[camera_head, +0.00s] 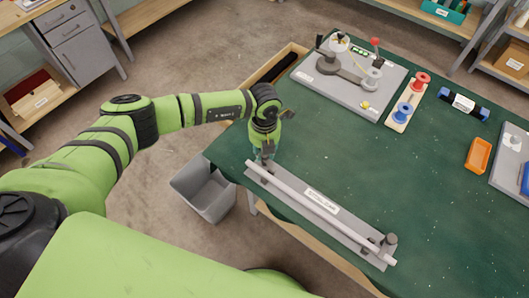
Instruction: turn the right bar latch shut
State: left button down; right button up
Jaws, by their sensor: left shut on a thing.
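A light grey bar (320,209) lies along a grey base plate (348,236) at the front edge of the green table. A dark round latch knob (391,239) stands at the bar's right end in the picture. My left gripper (265,156) points down at the bar's left end and is shut on the bar latch there. The fingers hide most of that latch, so its turn angle cannot be told. My right gripper is out of view.
A grey board with a dark arm fixture (340,73) stands at the table's back. A spool stand (408,106), an orange tray (478,155) and another grey board (506,163) are to the right. The middle of the green table (385,170) is clear. A grey bin (205,190) stands below.

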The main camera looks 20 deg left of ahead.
pick_arm(q)
jog(key=shift+f+m+b, duration=0.25)
jog(key=shift+m+b, duration=0.5)
jog(key=shift+m, duration=0.15)
jog(key=m+b, duration=1)
jog(key=shift+b, duration=0.35)
jog(key=shift+r+m+b, duration=0.15)
jog(key=shift+m+b, duration=1.35)
jog(key=shift+b, duration=0.15)
jog(key=c, duration=1)
grip_release()
jog(key=shift+o, duration=0.2)
jog(key=shift+r, duration=0.1)
